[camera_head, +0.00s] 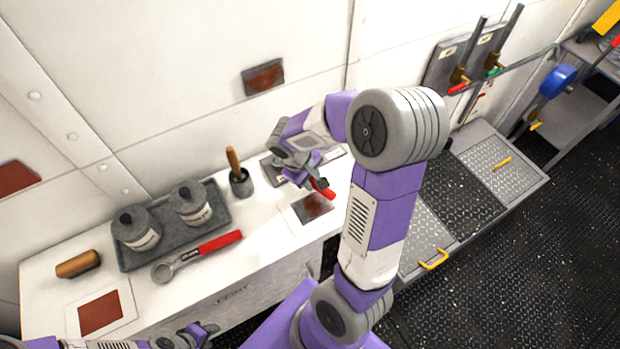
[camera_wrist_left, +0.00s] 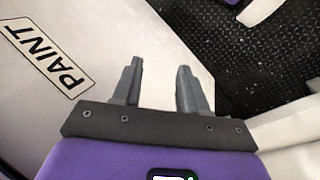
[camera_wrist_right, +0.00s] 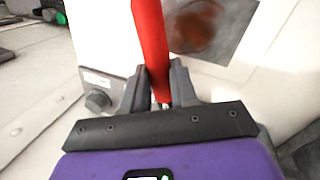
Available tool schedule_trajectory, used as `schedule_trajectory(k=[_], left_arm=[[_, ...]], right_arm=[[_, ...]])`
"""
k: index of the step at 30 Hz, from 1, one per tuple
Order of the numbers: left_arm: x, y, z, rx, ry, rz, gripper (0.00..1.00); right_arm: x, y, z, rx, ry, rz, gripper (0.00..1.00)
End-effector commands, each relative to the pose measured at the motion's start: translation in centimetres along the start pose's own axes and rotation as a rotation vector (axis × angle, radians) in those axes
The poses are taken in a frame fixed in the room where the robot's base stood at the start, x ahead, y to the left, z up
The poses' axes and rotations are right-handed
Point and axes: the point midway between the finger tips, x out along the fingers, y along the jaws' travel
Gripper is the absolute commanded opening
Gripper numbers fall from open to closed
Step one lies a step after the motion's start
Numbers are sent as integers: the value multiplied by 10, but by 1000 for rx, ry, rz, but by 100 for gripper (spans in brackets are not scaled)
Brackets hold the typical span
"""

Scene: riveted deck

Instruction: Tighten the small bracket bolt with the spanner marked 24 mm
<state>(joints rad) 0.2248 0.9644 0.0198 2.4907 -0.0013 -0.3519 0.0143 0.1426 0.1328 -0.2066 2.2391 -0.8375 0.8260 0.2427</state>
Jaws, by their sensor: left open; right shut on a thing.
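My right gripper (camera_head: 312,180) is shut on a red-handled tool (camera_head: 323,188) above the right part of the bench. The red handle (camera_wrist_right: 150,45) runs up between the fingers (camera_wrist_right: 158,90) in the right wrist view; its working end and size marking cannot be seen. A hex bolt head (camera_wrist_right: 97,101) sits on a pale plate with a small label, left of the fingers and apart from them. A second red-handled spanner (camera_head: 200,255) lies on the bench; its marking is unreadable. My left gripper (camera_head: 190,336) is open and empty at the bench's front; its fingers (camera_wrist_left: 157,85) show apart.
The white bench (camera_head: 250,250) holds a grey tray (camera_head: 132,258) with two labelled pots, a wooden-handled brush in a cup (camera_head: 241,182), a brown block (camera_head: 78,264) and rust-coloured sample cards (camera_head: 100,312). Right of the bench is a low tread-plate step (camera_head: 490,165).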

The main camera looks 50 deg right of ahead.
Motion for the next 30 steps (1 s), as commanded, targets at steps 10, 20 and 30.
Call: schedule_trajectory(k=[10,20,30], left_arm=[[-4,2,0,0,0,0,43],[-15,6,1,0,0,0,43],[-25,9,1,0,0,0,43]], right_arm=[[-6,2,0,0,2,1,0],[-19,5,1,0,2,0,0],[-32,8,2,0,2,1,0]])
